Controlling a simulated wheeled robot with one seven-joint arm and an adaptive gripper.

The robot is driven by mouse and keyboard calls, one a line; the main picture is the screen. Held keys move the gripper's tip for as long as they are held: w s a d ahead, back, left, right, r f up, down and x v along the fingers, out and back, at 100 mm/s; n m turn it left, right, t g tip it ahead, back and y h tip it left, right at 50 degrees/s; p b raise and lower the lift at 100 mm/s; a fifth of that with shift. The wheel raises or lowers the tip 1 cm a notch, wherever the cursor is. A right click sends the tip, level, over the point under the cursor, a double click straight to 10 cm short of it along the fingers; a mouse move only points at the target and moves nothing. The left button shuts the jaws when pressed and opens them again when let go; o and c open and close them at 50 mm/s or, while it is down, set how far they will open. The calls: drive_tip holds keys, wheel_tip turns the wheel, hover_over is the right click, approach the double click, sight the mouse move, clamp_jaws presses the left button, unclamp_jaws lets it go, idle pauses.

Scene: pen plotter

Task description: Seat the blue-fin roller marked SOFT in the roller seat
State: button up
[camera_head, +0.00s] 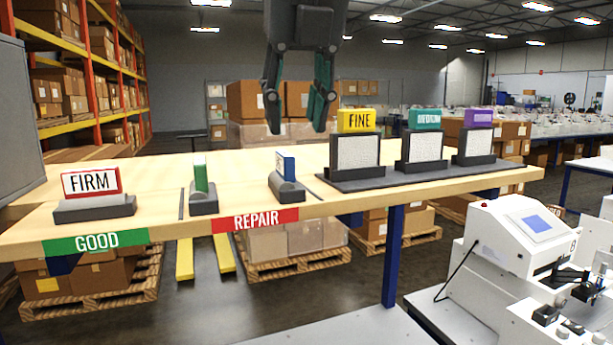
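I cannot tell which part is the roller seat.
A red FIRM piece (91,182) and a green fin (200,176) stand on the table's left in dark holders. Yellow FINE (356,121), teal (425,119) and purple (479,118) pieces stand on a dark tray at right. GOOD (97,242) and REPAIR (255,220) labels mark the front edge.

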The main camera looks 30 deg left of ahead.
sight(285, 153)
drive_tip(key=f, duration=0.1)
drive_tip(key=w+a+f, duration=0.1)
drive_tip(key=w+a+f+p, duration=0.1)
drive_tip(key=shift+a+f, duration=0.15)
drive_tip(key=shift+f, duration=0.15)
drive_tip(key=shift+s+a+f+p, duration=0.25)
drive_tip(key=shift+f, duration=0.4)
drive_tip(key=shift+s+a+f+p, duration=0.25)
drive_tip(key=shift+f, duration=0.4)
drive_tip(key=shift+w+f, duration=0.35)
drive_tip(key=shift+w, duration=0.35)
drive_tip(key=shift+d, duration=0.15)
drive_tip(key=shift+s+r, duration=0.2)
drive_tip(key=shift+s, duration=0.15)
drive_tip(key=c, duration=0.6)
clamp_jaws()
drive_tip(key=shift+w+f, duration=0.15)
